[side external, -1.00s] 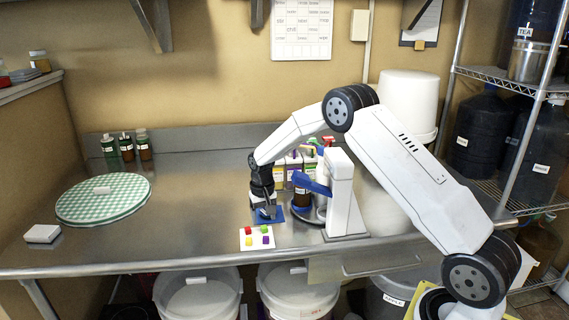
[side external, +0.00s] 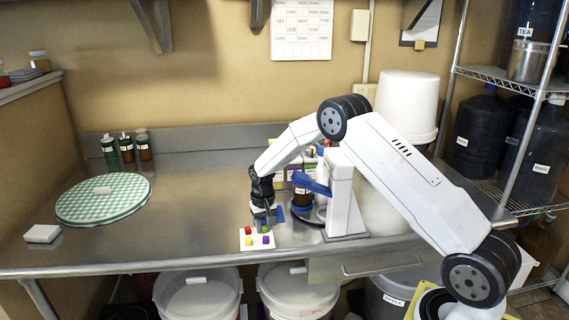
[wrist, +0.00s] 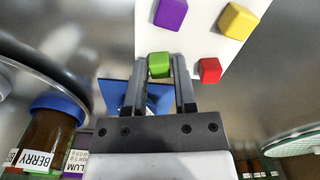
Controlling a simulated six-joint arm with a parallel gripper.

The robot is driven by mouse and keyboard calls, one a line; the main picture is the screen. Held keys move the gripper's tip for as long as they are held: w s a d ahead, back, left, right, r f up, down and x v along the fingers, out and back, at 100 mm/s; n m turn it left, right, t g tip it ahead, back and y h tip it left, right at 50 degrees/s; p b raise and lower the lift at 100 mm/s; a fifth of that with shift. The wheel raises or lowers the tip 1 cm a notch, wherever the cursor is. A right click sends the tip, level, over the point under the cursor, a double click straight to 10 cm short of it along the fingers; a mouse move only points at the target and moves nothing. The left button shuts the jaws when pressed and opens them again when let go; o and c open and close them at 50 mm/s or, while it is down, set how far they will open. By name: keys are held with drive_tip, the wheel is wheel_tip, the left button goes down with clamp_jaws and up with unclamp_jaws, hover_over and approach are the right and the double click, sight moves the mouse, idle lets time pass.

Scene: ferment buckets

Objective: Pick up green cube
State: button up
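The green cube (side external: 264,229) lies on a white card (side external: 246,244) with a red cube (side external: 249,230), a yellow cube (side external: 249,241) and a purple cube (side external: 266,240). My gripper (side external: 265,223) points down, right over the green cube. In the wrist view the green cube (wrist: 160,66) appears between the tips of my gripper (wrist: 160,62), with the fingers apart on either side. Whether the tips touch it cannot be told. The red cube (wrist: 210,70) sits close beside the right finger. The purple cube (wrist: 171,14) and yellow cube (wrist: 238,21) lie farther off.
A blue pad (side external: 285,214) lies behind the card. A white stand with a blue arm (side external: 343,195) and bottles are close to the right. A green checked round mat (side external: 104,200) is at the left. The steel table (side external: 190,225) between is clear.

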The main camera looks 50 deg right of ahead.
sight(264, 227)
clamp_jaws()
drive_tip(key=shift+r, duration=0.15)
wheel_tip(264, 227, up, 10)
idle(0.5)
idle(0.4)
